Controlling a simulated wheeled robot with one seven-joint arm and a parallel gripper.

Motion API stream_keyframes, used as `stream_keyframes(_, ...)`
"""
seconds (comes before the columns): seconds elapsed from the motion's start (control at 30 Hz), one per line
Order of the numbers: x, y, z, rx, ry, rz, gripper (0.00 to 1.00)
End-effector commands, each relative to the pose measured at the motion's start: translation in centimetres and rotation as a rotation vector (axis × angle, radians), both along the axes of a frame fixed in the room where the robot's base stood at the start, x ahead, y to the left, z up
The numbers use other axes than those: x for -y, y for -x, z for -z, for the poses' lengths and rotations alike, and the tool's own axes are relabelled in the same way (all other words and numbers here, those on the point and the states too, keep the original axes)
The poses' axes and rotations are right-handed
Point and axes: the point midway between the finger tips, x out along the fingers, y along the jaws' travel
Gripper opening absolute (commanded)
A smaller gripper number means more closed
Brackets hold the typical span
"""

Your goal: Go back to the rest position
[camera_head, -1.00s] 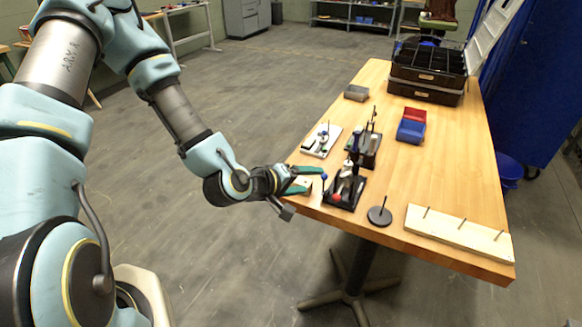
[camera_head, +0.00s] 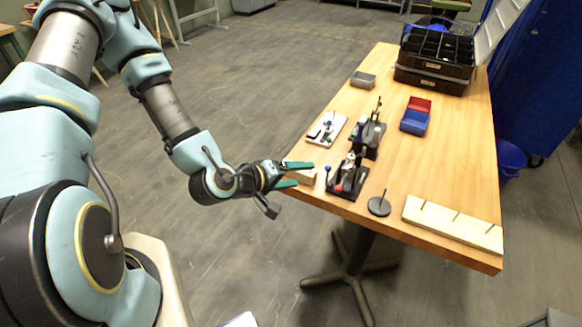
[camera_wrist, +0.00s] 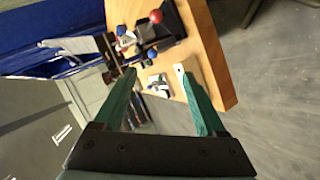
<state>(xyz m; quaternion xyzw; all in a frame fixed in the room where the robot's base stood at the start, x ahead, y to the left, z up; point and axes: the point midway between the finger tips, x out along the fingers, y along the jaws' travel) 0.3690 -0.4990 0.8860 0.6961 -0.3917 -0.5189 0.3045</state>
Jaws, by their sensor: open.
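My gripper (camera_head: 300,174) is open and empty, with green fingers spread apart. In the head view it hangs at the left edge of the wooden table (camera_head: 440,150), beside a small pale block (camera_head: 306,177). A black fixture with a red ball knob (camera_head: 340,188) stands just to its right. In the wrist view both green fingers (camera_wrist: 155,85) point toward the table, with nothing between them, and the red knob (camera_wrist: 156,16) shows near the top.
The table also holds a white plate fixture (camera_head: 326,129), a second black fixture (camera_head: 368,135), a round black base with a pin (camera_head: 379,205), a pegged board (camera_head: 453,223), red and blue bins (camera_head: 415,118) and black crates (camera_head: 436,55).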

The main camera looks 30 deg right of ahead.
Motion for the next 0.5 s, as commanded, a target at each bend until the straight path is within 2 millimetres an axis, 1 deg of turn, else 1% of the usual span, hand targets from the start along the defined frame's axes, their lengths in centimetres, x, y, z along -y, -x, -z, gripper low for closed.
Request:
stream_keyframes(0.2,0.0,0.0,0.0,0.002,-0.002,0.0,0.73)
stream_keyframes(0.3,-0.6,-0.6,0.2,0.021,-0.037,0.012,0.73)
stream_keyframes(0.37,-1.5,-1.5,0.4,0.046,-0.087,0.027,0.73)
stream_keyframes(0.47,-4.0,-3.7,0.8,0.102,-0.217,0.06,0.73)
stream_keyframes(0.5,-5.4,-4.8,0.9,0.125,-0.282,0.071,0.73)
